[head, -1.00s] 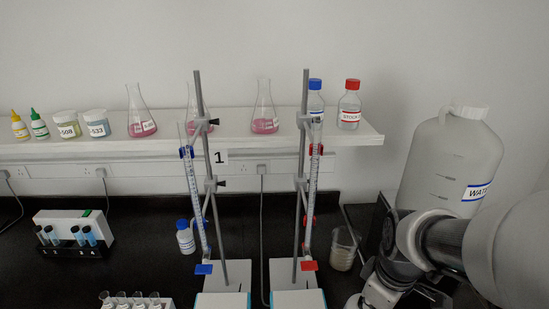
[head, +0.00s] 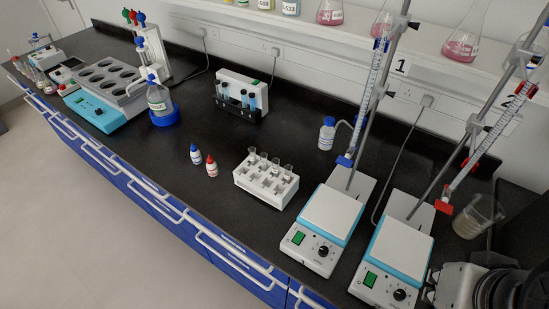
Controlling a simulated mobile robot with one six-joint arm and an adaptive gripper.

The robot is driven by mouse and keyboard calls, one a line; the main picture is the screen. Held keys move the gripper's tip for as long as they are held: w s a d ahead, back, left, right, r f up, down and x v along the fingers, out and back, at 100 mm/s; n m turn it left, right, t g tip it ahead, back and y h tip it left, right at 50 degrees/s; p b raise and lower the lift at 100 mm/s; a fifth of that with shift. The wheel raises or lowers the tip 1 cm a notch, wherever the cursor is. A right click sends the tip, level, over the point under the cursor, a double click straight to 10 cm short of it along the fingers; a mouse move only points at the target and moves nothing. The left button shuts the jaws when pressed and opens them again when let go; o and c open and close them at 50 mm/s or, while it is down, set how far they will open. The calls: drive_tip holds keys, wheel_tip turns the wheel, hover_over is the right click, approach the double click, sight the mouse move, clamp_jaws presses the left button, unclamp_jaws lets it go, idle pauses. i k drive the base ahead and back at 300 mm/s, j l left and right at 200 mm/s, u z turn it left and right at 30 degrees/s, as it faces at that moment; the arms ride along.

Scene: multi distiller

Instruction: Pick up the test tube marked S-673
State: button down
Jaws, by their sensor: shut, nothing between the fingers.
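A white rack (head: 262,193) stands mid-bench in the head view with several clear test tubes (head: 264,158) upright along its back row. Behind it, a small dark rack (head: 236,108) in front of a white box holds several tubes with blue liquid (head: 244,97). No marking S-673 can be read on any tube. My arm shows only at the lower right corner, well right of both racks. My gripper's fingers are not visible.
Two hotplate stirrers (head: 327,222) (head: 397,250) with burette stands fill the right. Two small dropper bottles (head: 212,166) (head: 195,154) stand left of the white rack. A blue-based bottle (head: 160,102) and a water bath (head: 97,112) are farther left.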

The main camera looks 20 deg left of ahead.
sight(288, 168)
drive_tip(key=u, duration=1.1)
drive_tip(key=i+j+z, duration=0.4)
drive_tip(key=j+z, duration=0.15)
drive_tip(key=j, duration=0.15)
drive_tip(key=i+j+z, duration=0.25)
drive_tip(key=j, duration=0.15)
drive_tip(key=k, duration=0.05)
